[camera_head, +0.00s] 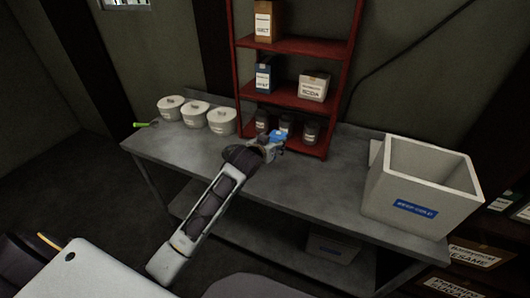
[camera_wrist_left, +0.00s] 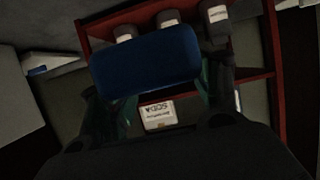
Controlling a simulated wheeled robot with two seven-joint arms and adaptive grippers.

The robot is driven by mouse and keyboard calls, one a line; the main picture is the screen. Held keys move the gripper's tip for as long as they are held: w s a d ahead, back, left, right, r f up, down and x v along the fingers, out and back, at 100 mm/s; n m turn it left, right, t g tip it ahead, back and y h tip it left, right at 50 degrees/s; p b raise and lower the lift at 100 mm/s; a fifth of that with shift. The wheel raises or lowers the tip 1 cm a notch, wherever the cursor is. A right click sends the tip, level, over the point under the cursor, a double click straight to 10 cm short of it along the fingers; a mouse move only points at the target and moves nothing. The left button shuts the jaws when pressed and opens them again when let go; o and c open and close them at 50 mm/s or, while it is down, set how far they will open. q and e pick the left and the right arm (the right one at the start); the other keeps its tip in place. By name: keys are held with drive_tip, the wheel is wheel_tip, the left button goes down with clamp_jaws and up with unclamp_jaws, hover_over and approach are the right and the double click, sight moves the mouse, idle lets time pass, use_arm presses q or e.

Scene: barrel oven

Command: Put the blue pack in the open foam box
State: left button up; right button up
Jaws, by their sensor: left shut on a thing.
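The blue pack (camera_head: 277,135) is held by my left gripper (camera_head: 270,148), above the table in front of the red shelf. In the left wrist view the blue pack (camera_wrist_left: 145,62) lies across the jaws, with a dark finger on either side. My left gripper is shut on it. The open foam box (camera_head: 418,205) stands at the right end of the table, a good way to the right of the gripper. It is pale, with a blue label on its front and its top open. My right gripper is not in view.
The red shelf (camera_head: 297,46) holds boxes, including a soda box (camera_head: 314,86), and several dark jars on its bottom level. Several white lidded pots (camera_head: 196,115) stand at the back left. The grey table top (camera_head: 315,188) is clear between gripper and foam box.

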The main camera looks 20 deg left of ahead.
sight(271, 134)
use_arm(q)
drive_tip(key=w, duration=0.1)
drive_tip(key=w+a+b, duration=0.1)
drive_tip(key=w, duration=0.1)
drive_tip(key=w+a+b, duration=0.1)
drive_tip(key=shift+w+a, duration=0.2)
drive_tip(key=shift+w, duration=0.15)
drive_tip(key=w+f, duration=0.1)
drive_tip(key=a+f, duration=0.1)
drive_tip(key=f, duration=0.1)
drive_tip(key=w+f+b, duration=0.1)
drive_tip(key=shift+w+a+f, duration=0.15)
drive_tip(key=shift+w+a, duration=0.1)
drive_tip(key=shift+w, duration=0.1)
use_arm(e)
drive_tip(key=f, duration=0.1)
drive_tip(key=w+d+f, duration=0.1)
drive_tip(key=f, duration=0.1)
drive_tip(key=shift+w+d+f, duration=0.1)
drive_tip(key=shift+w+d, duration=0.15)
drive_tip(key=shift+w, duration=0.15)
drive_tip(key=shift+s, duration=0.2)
